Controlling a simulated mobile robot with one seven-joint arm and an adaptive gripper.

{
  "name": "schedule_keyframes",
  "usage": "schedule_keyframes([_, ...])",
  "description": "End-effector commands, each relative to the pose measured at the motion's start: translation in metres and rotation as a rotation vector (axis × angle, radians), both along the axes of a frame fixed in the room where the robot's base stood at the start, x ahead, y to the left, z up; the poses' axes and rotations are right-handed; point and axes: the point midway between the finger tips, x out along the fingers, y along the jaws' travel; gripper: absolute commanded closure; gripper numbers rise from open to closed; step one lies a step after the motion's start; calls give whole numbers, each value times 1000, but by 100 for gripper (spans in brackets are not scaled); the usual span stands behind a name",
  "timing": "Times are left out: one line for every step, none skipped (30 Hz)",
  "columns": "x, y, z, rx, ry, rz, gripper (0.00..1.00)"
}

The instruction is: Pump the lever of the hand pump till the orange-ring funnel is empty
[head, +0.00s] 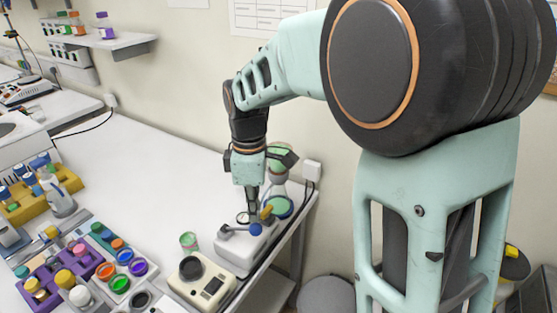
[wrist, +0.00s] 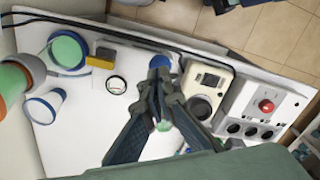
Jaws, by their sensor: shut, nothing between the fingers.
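The hand pump (head: 238,252) is a white block near the table's right edge in the head view. Its lever (head: 236,229) ends in a blue knob (head: 256,229). My gripper (head: 251,216) points down just above the pump, its tips close to the knob. In the wrist view my gripper (wrist: 160,73) is shut and empty, its tips overlapping the blue knob (wrist: 160,61); whether they touch it, I cannot tell. A green piece with an orange band (wrist: 15,103) at the left edge may be the orange-ring funnel; it is cut off and its level is unreadable.
A yellow fitting (head: 266,211) and a round opening (wrist: 117,85) are on the pump. A blue-rimmed green vessel (head: 279,207) stands close behind. A cream device (head: 200,283) and a green-topped cup (head: 189,242) are left of the pump. The table's back left is bare.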

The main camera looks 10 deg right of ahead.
Motion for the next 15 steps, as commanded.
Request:
schedule_keyframes([0, 0, 0, 0, 0, 0, 100])
schedule_keyframes([0, 0, 0, 0, 0, 0, 100])
schedule_keyframes([0, 0, -1, 0, 0, 0, 100])
schedule_keyframes([0, 0, -1, 0, 0, 0, 100])
schedule_keyframes([0, 0, -2, 0, 0, 0, 100])
schedule_keyframes([0, 0, -3, 0, 0, 0, 100])
schedule_keyframes([0, 0, -4, 0, 0, 0, 100])
schedule_keyframes([0, 0, -6, 0, 1, 0, 100])
schedule_keyframes([0, 0, -8, 0, 1, 0, 100])
schedule_keyframes([0, 0, -9, 0, 1, 0, 100])
schedule_keyframes([0, 0, -10, 0, 1, 0, 100])
schedule_keyframes([0, 0, -12, 0, 0, 0, 100])
schedule_keyframes([0, 0, -13, 0, 0, 0, 100])
schedule_keyframes([0, 0, -14, 0, 0, 0, 100])
schedule_keyframes([0, 0, -16, 0, 0, 0, 100])
